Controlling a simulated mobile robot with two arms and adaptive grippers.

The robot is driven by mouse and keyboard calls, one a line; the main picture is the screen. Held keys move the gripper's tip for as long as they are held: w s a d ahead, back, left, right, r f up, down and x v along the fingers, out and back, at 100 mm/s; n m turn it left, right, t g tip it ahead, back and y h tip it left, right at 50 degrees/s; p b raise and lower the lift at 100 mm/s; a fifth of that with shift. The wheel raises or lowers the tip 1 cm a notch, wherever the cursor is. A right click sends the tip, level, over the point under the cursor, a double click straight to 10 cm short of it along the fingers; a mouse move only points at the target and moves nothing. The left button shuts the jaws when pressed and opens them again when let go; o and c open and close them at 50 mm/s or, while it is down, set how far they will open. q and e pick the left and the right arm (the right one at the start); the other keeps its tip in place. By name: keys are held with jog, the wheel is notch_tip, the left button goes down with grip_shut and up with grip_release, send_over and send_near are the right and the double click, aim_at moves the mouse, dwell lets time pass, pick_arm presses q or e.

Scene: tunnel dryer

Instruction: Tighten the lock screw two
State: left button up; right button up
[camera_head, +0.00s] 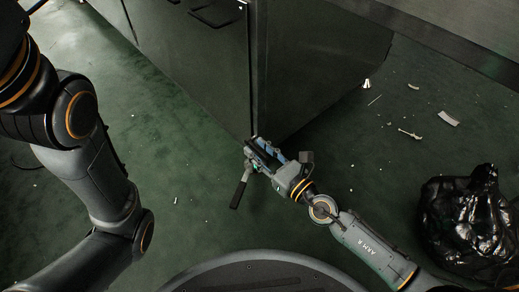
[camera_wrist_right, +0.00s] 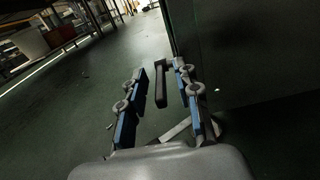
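A dark lever handle (camera_head: 239,194), seemingly that of a lock screw, slants down beside my right gripper at the foot of the dark cabinet's corner. My right gripper (camera_head: 257,147) is low over the floor by that corner, its fingers apart. In the right wrist view a dark bar (camera_wrist_right: 161,86), probably this handle, shows between the two blue-padded fingers of the gripper (camera_wrist_right: 159,68), with visible gaps on both sides. The screw's thread and seat are hidden. My left arm comes in at the left, but its gripper is out of view.
The dark cabinet (camera_head: 315,65) stands close to my right gripper and fills the right of the wrist view (camera_wrist_right: 250,55). A black bag (camera_head: 468,222) lies at the right. Small scraps, including a pale strip (camera_head: 448,118), lie on the green floor, otherwise mostly clear.

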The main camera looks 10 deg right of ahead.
grip_shut()
jog(key=shift+f, duration=0.1)
dwell(0.4)
jog(key=shift+f+t+b, duration=0.2)
jog(key=shift+t+b, duration=0.1)
jog(key=shift+b, duration=0.35)
jog(key=shift+f+t+y+b, duration=0.2)
jog(key=shift+t+y+b, duration=0.2)
jog(key=shift+y+b, duration=0.1)
jog(key=shift+f+t+y, duration=0.25)
jog(key=shift+t+y, duration=0.15)
jog(key=shift+t, duration=0.2)
jog(key=shift+w+a+f+t+y, duration=0.15)
jog(key=shift+f+t+y, duration=0.2)
jog(key=shift+t+y, duration=0.3)
jog(key=shift+w+a+f+t+y, duration=0.1)
jog(key=shift+f+t+y, duration=0.3)
jog(key=shift+t, duration=0.45)
jog(key=shift+d, duration=0.1)
